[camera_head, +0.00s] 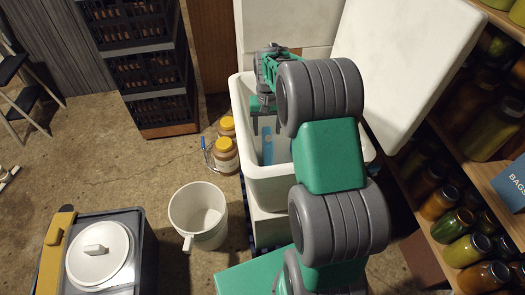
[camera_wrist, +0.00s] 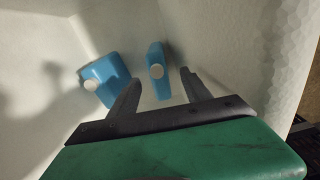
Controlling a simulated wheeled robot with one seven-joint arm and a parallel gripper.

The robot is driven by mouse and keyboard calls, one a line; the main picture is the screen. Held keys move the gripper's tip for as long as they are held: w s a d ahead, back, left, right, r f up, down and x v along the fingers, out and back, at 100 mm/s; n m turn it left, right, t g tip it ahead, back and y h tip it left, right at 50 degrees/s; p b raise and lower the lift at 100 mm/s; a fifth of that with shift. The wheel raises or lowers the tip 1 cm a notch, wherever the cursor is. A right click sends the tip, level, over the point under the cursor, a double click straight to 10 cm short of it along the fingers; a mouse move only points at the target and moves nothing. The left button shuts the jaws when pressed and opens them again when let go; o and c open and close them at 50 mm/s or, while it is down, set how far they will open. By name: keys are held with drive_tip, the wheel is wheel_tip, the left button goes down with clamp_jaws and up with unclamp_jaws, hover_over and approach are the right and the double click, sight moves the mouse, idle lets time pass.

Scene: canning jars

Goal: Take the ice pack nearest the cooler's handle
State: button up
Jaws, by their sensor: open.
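The open white cooler (camera_head: 274,187) stands in the middle of the head view; its white inner wall (camera_wrist: 35,135) fills much of the wrist view. Two blue ice packs with white caps are inside. One (camera_wrist: 106,82) is at the left of the wrist view, and a narrower-looking one (camera_wrist: 158,86) is near the middle. One blue pack (camera_head: 267,146) shows in the head view. My gripper (camera_wrist: 160,78) is open and empty, reaching into the cooler, with the middle pack visible between its fingers. I cannot clearly make out the cooler's handle.
Yellow-lidded jars (camera_head: 225,158) stand on the floor left of the cooler, with a thin blue-and-grey item (camera_head: 206,152) beside them. A white bucket (camera_head: 198,212) is in front. Jar shelves (camera_head: 437,232) are at right, and black crates (camera_head: 150,70) at back left.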

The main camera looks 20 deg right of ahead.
sight(268, 135)
drive_tip(key=f, duration=0.1)
drive_tip(key=w+f, duration=0.1)
drive_tip(key=d+f, duration=0.1)
drive_tip(key=f, duration=0.1)
drive_tip(key=shift+w, duration=0.35)
wheel_tip(268, 135, down, 7)
drive_tip(key=shift+s+r+b, duration=0.1)
drive_tip(key=shift+r+b, duration=0.1)
drive_tip(key=shift+b, duration=0.85)
clamp_jaws()
drive_tip(key=shift+r, duration=0.1)
